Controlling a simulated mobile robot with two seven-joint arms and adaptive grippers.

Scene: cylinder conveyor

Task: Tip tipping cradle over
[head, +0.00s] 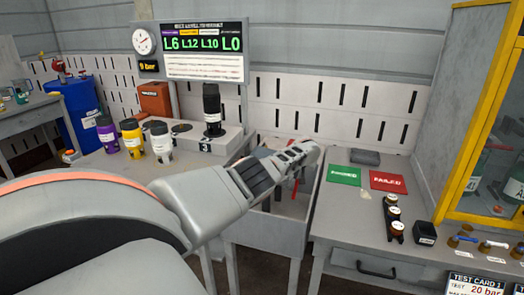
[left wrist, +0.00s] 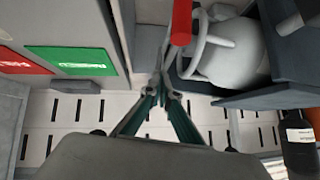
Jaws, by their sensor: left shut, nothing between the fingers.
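The tipping cradle (head: 262,153) sits in the gap between the two bench sections and is mostly hidden behind my left arm in the head view. Its red handle (head: 294,188) shows just below my gripper. In the left wrist view the red handle (left wrist: 181,22) stands near the top middle, beside a pale grey rounded body with a ring (left wrist: 228,52). My left gripper (head: 313,148) is shut and empty; its fingertips (left wrist: 162,82) meet close to the handle and ring. I cannot tell if they touch. My right gripper is not in view.
Purple, yellow and white cylinders (head: 132,138) stand on the left bench. A black cylinder (head: 212,110) stands on a grey block. Green (head: 343,176) and red (head: 388,180) mats lie on the right bench, near small brass-and-black fittings (head: 393,215). A yellow-framed cabinet (head: 487,120) stands right.

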